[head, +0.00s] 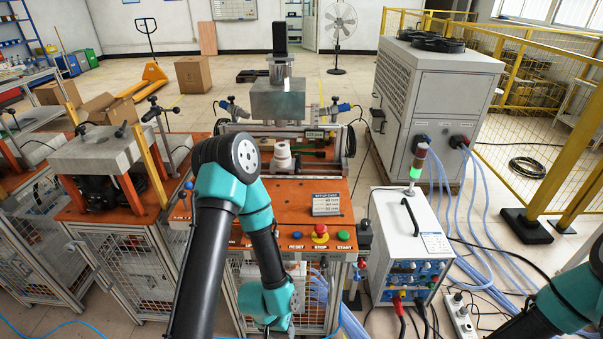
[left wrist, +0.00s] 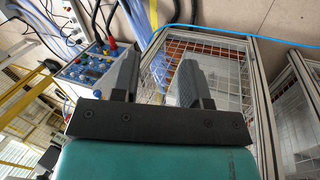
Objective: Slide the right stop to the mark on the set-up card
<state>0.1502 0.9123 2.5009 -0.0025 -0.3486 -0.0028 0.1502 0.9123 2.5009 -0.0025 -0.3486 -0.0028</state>
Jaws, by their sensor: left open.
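The set-up card (head: 326,204) lies on the orange bench top (head: 290,205), its heading and several lines of small print facing me. The right stop is too small to pick out surely among the parts at the right end of the fixture (head: 333,139) behind the card. My left arm bends over the bench and its wrist hangs down at the front, below the buttons. In the left wrist view my left gripper (left wrist: 153,82) has its two dark fingers apart with nothing between them. It faces the mesh cabinet, away from the card. My right gripper is not in view.
A white cylinder (head: 282,155) stands on the fixture under a metal block (head: 278,98). Reset, stop and start buttons (head: 320,235) line the bench front. A white power unit (head: 408,245) with a lit tower lamp and hoses stands at the right. The bench top around the card is clear.

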